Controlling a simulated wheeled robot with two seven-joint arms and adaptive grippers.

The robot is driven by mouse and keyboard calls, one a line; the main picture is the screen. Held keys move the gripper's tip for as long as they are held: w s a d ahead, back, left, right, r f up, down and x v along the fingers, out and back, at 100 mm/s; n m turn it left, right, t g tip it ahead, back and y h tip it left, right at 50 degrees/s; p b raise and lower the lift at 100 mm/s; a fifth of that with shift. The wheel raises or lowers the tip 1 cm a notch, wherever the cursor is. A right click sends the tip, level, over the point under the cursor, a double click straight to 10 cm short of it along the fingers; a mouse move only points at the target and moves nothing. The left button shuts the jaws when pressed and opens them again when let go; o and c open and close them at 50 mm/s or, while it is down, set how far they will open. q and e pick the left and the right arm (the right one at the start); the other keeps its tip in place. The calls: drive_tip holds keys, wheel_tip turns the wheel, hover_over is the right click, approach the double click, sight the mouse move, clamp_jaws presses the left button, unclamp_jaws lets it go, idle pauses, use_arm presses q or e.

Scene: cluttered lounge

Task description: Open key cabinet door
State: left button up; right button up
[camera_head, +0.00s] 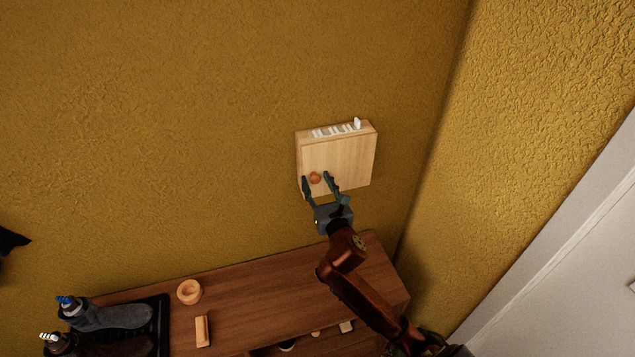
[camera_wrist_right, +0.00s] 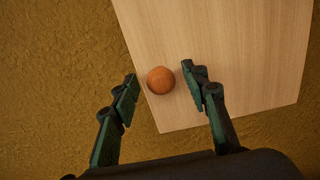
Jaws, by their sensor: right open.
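The key cabinet (camera_head: 345,160) is a pale wooden box on the yellow wall, and its front door looks shut. White lettering and a small white item sit on its top. A round orange-brown knob (camera_head: 315,178) is at the door's lower left. My right gripper (camera_head: 319,178) is open, with its fingers on either side of the knob. In the right wrist view, the knob (camera_wrist_right: 161,80) lies between the open fingertips, nearer the left-hand edge of the door (camera_wrist_right: 235,60). I cannot tell whether a finger touches it. My left gripper is not in view.
A brown wooden bench (camera_head: 260,290) stands below the cabinet, with a small round wooden bowl (camera_head: 189,291) and a wooden block (camera_head: 202,331) on it. Boots (camera_head: 115,316) stand on a black tray at the left. A white door (camera_head: 560,290) is at the right.

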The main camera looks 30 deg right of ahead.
clamp_jaws()
idle(0.3)
drive_tip(key=shift+s, duration=0.1)
